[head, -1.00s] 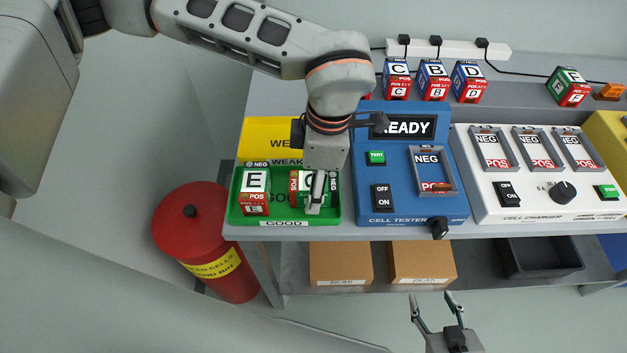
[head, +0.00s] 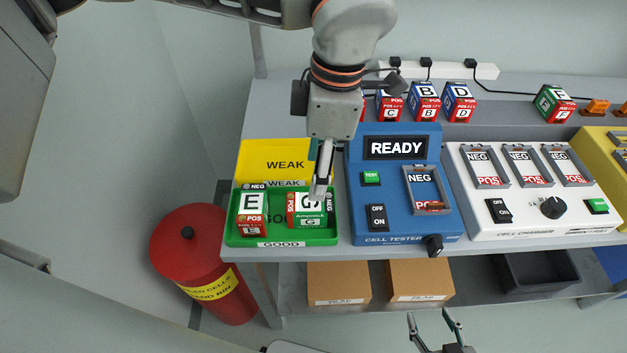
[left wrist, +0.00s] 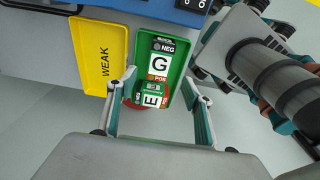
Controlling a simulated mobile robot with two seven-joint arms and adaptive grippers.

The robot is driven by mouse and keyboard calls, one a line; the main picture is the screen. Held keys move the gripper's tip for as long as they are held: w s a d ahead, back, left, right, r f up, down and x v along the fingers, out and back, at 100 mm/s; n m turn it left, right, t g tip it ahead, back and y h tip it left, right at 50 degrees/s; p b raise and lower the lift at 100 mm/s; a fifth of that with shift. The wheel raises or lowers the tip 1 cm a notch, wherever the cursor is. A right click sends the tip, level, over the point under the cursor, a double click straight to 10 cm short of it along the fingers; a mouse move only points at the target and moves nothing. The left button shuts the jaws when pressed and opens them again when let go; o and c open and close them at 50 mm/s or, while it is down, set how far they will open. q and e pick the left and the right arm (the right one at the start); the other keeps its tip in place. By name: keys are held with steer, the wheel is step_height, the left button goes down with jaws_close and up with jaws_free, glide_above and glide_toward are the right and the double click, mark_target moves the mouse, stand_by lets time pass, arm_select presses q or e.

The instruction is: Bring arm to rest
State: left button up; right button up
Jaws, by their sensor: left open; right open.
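My left gripper (head: 320,190) hangs over the green GOOD tray (head: 232,230). Its fingers stand apart and empty in the left wrist view (left wrist: 160,84). In the tray, cell E (head: 253,210) is at the left and cell G (head: 304,212) at the right, partly behind my left fingers. Both cells also show in the left wrist view, G (left wrist: 159,66) above E (left wrist: 151,97). My right gripper (head: 428,316) is open and empty at the bottom edge of the head view, in front of the bench.
The yellow WEAK tray (head: 262,158) lies behind the green one. The blue cell tester (head: 393,222), reading READY, stands right of the trays, then the white charger (head: 480,225). Several cells stand at the back. A red bin (head: 188,245) stands on the floor at left.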

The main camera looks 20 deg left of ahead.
arm_select(q)
steer(key=shift+d+r, duration=0.1)
steer(key=shift+r, duration=0.45)
arm_select(e)
steer(key=shift+w+r, duration=0.2)
steer(key=shift+w, duration=0.2)
